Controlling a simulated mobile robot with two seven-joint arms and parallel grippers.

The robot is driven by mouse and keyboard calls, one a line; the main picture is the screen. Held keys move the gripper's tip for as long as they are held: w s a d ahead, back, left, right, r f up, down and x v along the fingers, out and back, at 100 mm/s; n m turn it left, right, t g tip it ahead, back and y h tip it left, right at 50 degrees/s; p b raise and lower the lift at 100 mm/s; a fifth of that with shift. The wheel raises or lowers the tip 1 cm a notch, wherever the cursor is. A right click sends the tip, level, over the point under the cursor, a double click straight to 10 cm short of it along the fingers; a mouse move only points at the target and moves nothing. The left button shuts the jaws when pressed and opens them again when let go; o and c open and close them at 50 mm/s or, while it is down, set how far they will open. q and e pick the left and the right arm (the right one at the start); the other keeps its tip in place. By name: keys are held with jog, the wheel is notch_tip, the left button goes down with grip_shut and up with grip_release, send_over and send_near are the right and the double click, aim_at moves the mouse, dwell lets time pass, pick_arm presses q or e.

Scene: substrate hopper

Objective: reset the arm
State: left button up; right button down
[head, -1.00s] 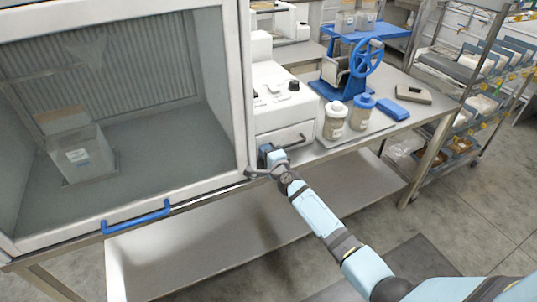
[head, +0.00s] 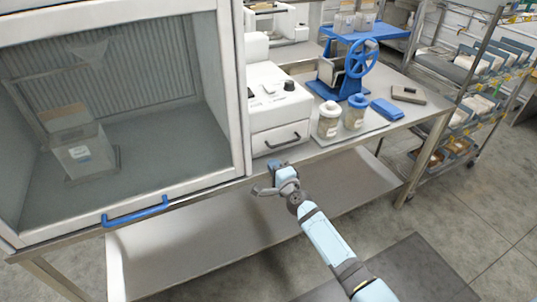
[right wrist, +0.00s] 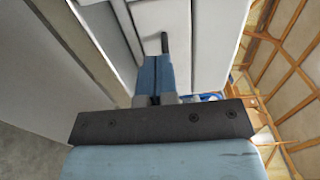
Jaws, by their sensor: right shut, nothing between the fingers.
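My right gripper (head: 272,177) is at the front edge of the bench in the head view, in front of and below the white machine (head: 272,105). Its fingers are together with nothing between them, and it is apart from the machine's drawer handle (head: 283,141). In the right wrist view the blue fingers (right wrist: 155,75) point at pale panels, with the dark handle (right wrist: 164,42) just beyond their tips. My left gripper is in neither view.
A clear-fronted cabinet with a blue handle (head: 135,211) stands on the left. Two lidded jars (head: 329,120) stand on the bench, with a blue-wheeled device (head: 358,68) behind them. A wire rack (head: 470,90) stands at the right. Open floor lies in front of the bench.

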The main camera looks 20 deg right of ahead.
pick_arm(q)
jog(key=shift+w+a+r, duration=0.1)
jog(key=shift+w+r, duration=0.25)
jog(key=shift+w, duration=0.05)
pick_arm(e)
jog(key=s, duration=0.4)
jog(key=shift+s+d+f, duration=0.1)
jog(key=shift+s+f, duration=0.05)
jog(key=shift+s, duration=0.1)
pick_arm(q)
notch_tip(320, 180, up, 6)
jog(key=p, duration=0.6)
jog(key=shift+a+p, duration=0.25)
jog(key=shift+p, duration=0.1)
pick_arm(e)
jog(key=s+a+f+n+g, duration=0.1)
jog(key=s+a+n+g, duration=0.1)
jog(key=s+n, duration=0.4)
jog(key=s+a+f+n+g+y, duration=0.1)
jog(key=s+n, duration=0.6)
jog(key=s, duration=0.8)
jog(key=s+a+f+n+g, duration=0.2)
jog(key=s+n, duration=0.5)
jog(key=s, duration=0.4)
jog(key=shift+s+a+g+y, duration=0.3)
jog(key=shift+a+g, duration=0.4)
jog(key=shift+g, duration=0.3)
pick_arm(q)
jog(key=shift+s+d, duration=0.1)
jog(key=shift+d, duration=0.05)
